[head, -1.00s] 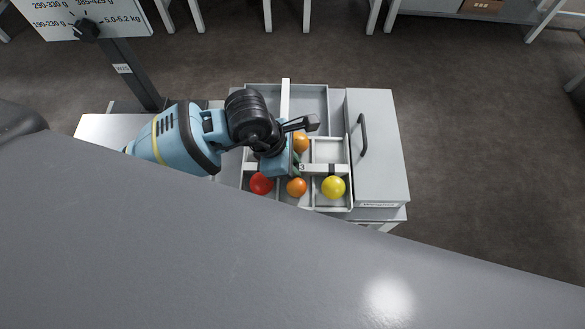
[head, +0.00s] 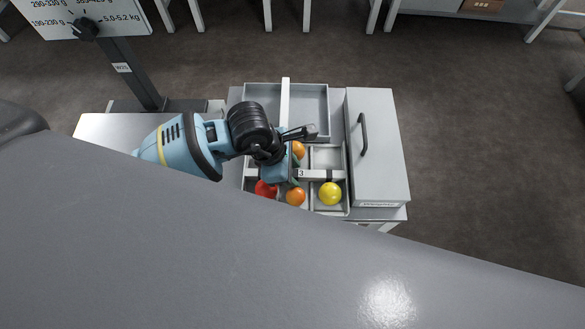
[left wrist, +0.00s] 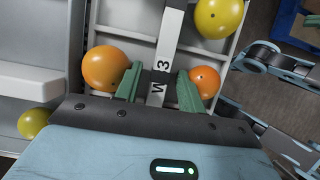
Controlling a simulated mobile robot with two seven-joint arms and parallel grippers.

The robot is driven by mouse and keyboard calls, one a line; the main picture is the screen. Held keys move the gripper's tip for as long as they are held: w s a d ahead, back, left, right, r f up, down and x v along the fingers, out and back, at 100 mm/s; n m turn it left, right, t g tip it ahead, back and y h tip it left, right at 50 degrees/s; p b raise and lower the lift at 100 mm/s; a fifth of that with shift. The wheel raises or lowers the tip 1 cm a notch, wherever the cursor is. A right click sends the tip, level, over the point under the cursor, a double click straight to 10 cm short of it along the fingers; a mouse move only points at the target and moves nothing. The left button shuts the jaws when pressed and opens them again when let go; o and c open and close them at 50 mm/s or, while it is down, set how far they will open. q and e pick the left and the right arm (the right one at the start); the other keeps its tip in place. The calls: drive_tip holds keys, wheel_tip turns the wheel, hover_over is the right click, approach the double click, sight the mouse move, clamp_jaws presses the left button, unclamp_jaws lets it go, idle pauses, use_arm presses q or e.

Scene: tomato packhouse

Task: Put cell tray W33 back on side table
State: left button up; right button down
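Cell tray W33 (head: 345,172) is a grey tray with compartments, seen at or just above the side table (head: 395,213); I cannot tell if it touches. It holds orange tomatoes (head: 296,196), a yellow one (head: 330,193) and a red one (head: 265,188). My left gripper (head: 290,172) is over its white label bar. In the left wrist view, the green fingers (left wrist: 157,86) sit on both sides of the bar (left wrist: 166,45), which shows "W" and "3"; the rest of the label is hidden. A yellow-green tomato (left wrist: 33,122) lies at lower left there.
An empty grey tray (head: 327,110) with a white bar lies behind the cell tray. A grey box (head: 378,150) with a dark handle stands close on the right. A dark post (head: 130,75) with a sign stands at left. A large grey surface fills the foreground.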

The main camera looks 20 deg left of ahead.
use_arm(q)
drive_tip(key=shift+r, duration=0.15)
drive_tip(key=shift+a+r, duration=0.1)
drive_tip(key=shift+r, duration=0.2)
drive_tip(key=p+v, duration=0.1)
drive_tip(key=v, duration=1)
drive_tip(key=shift+a, duration=0.2)
drive_tip(key=shift+s+r, duration=0.1)
drive_tip(key=shift+r, duration=0.05)
